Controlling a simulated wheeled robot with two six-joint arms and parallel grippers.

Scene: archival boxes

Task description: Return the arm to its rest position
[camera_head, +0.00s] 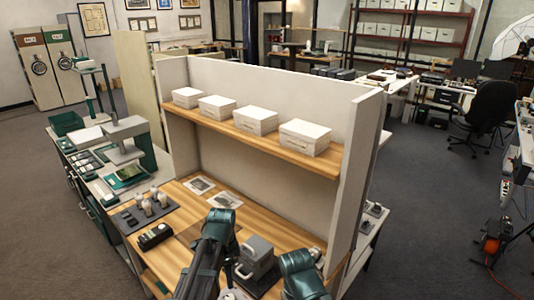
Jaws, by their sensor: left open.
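My left arm (207,258) rises from the bottom edge over the wooden bench, with its teal joint (222,218) above the bench top. My left gripper (233,292) is low at the bottom edge, partly cut off and small, and is open; I see nothing held in it. Of my right arm only a teal joint (302,272) shows at the bottom, right of the grey box-shaped device (257,258). My right gripper is not in view. Several white archival boxes (255,115) stand in a row on the wooden shelf (270,142).
The bench (190,225) has a raised back panel and a right side wall (355,175). A dark tray (145,212) with small bottles, a black device (155,237) and two printed sheets (200,184) lie on it. A stand with equipment (128,145) is at left.

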